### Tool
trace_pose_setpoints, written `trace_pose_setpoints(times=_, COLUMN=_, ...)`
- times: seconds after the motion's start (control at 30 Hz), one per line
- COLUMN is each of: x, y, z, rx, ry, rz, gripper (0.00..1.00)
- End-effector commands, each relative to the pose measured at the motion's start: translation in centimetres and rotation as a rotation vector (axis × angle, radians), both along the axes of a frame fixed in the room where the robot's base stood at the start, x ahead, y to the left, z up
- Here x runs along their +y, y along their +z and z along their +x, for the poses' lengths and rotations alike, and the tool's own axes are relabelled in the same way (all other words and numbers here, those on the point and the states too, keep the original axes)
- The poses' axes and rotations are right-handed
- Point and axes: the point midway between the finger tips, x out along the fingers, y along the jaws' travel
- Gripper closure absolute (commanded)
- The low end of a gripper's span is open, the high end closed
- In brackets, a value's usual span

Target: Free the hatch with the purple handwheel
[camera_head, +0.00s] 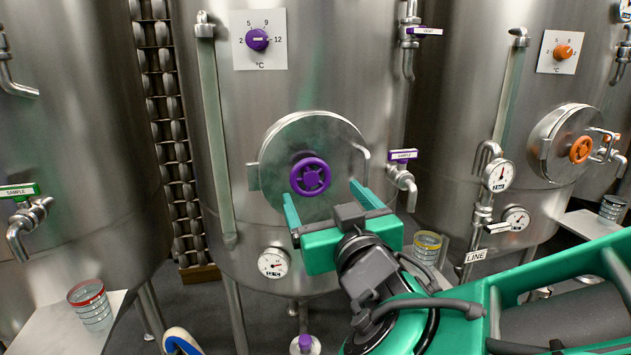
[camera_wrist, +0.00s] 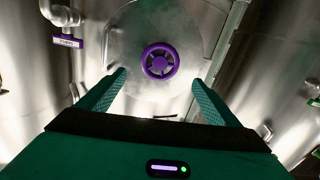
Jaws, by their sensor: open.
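The purple handwheel (camera_head: 310,177) sits at the centre of a round steel hatch (camera_head: 335,135) on the middle tank. The hatch lies flat against the tank wall and looks shut. In the wrist view the handwheel (camera_wrist: 160,61) shows ahead, a little beyond and between the fingertips, with the hatch plate (camera_wrist: 190,30) behind it. My gripper (camera_head: 322,205) is open and empty, in front of the hatch and just below the handwheel in the head view. It also shows in the wrist view (camera_wrist: 160,82). No contact with the wheel is visible.
A purple dial (camera_head: 257,39) is above the hatch. A purple-handled sample tap (camera_head: 402,165) sticks out to its right, and a gauge (camera_head: 273,262) is below left. The right tank has an orange handwheel (camera_head: 581,150). A red-rimmed glass (camera_head: 90,305) stands at lower left.

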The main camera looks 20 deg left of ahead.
Motion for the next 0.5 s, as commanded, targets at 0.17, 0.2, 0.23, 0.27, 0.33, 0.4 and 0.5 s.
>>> trace_pose_setpoints(times=0.17, x=1.6, y=0.0, z=3.0, rx=0.000, ry=-0.005, rz=0.000, gripper=0.15)
trace_pose_setpoints(times=0.2, x=2.0, y=0.0, z=3.5, rx=-0.001, ry=-0.004, rz=0.001, gripper=0.15)
trace_pose_setpoints(times=0.23, x=2.2, y=0.0, z=4.0, rx=0.000, ry=-0.004, rz=0.000, gripper=0.15)
trace_pose_setpoints(times=0.27, x=2.5, y=0.0, z=4.4, rx=0.000, ry=-0.004, rz=0.000, gripper=0.15)
trace_pose_setpoints(times=0.33, x=3.0, y=0.0, z=5.3, rx=0.000, ry=-0.004, rz=0.000, gripper=0.15)
trace_pose_setpoints(times=0.4, x=3.6, y=0.0, z=6.1, rx=-0.001, ry=-0.003, rz=-0.001, gripper=0.15)
trace_pose_setpoints(times=0.5, x=4.0, y=0.0, z=6.9, rx=0.000, ry=-0.004, rz=0.000, gripper=0.15)
